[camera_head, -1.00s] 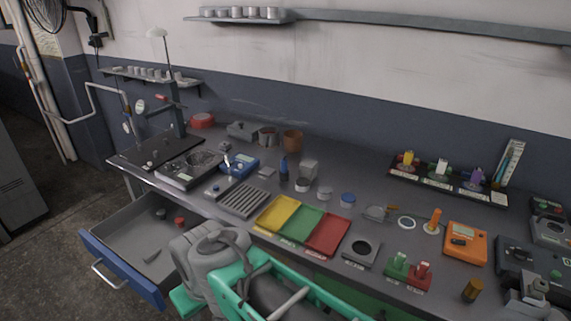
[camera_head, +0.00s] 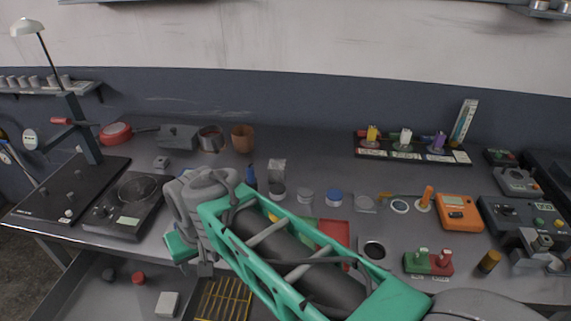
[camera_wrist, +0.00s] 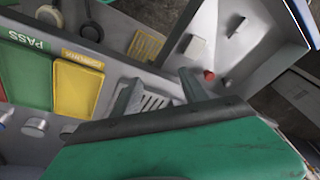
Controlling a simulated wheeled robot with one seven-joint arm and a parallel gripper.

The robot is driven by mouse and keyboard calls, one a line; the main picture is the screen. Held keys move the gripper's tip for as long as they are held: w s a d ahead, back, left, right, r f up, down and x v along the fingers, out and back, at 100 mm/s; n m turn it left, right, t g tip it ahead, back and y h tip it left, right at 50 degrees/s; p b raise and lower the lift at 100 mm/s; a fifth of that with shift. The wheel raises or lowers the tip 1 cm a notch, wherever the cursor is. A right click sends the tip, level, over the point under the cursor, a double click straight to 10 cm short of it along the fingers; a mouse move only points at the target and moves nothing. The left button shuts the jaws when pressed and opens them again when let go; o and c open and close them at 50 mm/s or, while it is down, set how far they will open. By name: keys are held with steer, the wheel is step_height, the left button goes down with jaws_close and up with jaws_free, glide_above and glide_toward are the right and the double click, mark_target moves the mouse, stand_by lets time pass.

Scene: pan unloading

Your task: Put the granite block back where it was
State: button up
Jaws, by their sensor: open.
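My gripper (camera_wrist: 158,88) is open and empty, its two fingers apart over the bench edge beside the open drawer (camera_wrist: 262,48). In the head view, my arm covers the middle of the bench. A pale grey block (camera_head: 167,304) lies in the drawer; it also shows in the wrist view (camera_wrist: 195,47). Another grey block (camera_head: 277,168) stands on the bench behind the arm. I cannot tell for sure which block is granite. Nothing is between the fingers; a slotted grey rack (camera_wrist: 152,102) shows beyond them.
A red cap (camera_head: 138,278) and a dark piece (camera_head: 109,275) are in the drawer. A scale (camera_head: 125,200) stands at the bench's left. Yellow (camera_wrist: 77,90) and green (camera_wrist: 25,72) trays lie on the bench. An orange meter (camera_head: 460,212) stands at the right.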

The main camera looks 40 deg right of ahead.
steer(key=shift+o, duration=0.5)
steer(key=w+d+r+m+p, duration=0.3)
steer(key=w+d+r+m, duration=0.3)
steer(key=w, duration=0.3)
steer(key=shift+d+m+y+p, duration=0.15)
steer(key=shift+m+y+p, duration=0.2)
steer(key=shift+m, duration=0.45)
steer(key=m+y+p, duration=0.2)
steer(key=m, duration=1.6)
glide_toward(277, 164)
steer(key=x, duration=0.5)
steer(key=shift+s+f, duration=0.25)
steer(key=shift+s, duration=0.1)
steer(key=shift+m, duration=0.4)
steer(key=x, duration=0.2)
steer(key=b+x, duration=0.1)
steer(key=x, duration=0.4)
steer(key=shift+w+b, duration=0.35)
steer(key=shift+w, duration=0.05)
steer(key=shift+w+f+t, duration=0.15)
steer(key=shift+f+t, duration=0.1)
steer(key=shift+t, duration=0.05)
steer(key=shift+c, duration=0.5)
jaws_close()
